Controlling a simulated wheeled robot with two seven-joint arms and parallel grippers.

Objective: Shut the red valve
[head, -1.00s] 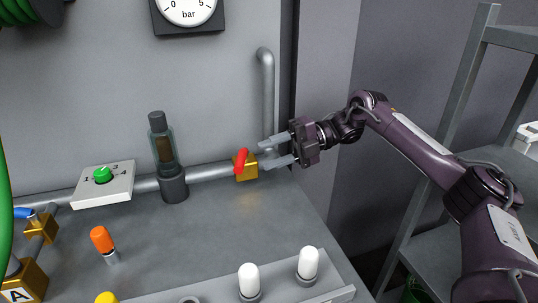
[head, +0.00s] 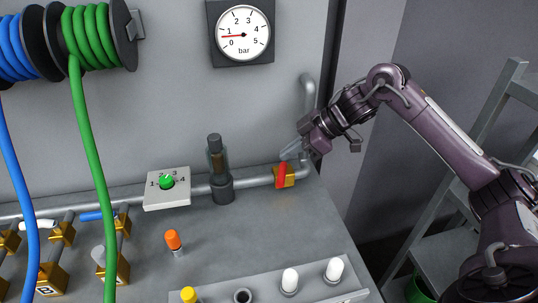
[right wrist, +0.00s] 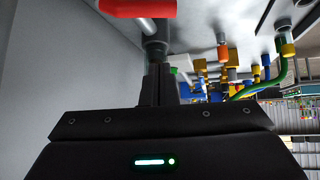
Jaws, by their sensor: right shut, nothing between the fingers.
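The red valve handle (head: 281,175) sits on a brass block (head: 290,178) on the grey pipe at the right end of the bench. The handle points roughly up and down in the head view, across the pipe. My right gripper (head: 288,153) is shut and empty, with its fingertips just above and behind the handle. Whether they touch it I cannot tell. In the right wrist view the red handle (right wrist: 138,7) shows at the top edge, cut off, beyond the shut fingers (right wrist: 156,82). My left gripper is not in view.
A vertical pipe (head: 308,95) rises close behind my right gripper. The gauge (head: 243,34) reads near 1 bar. Bench space in front of the valve is clear.

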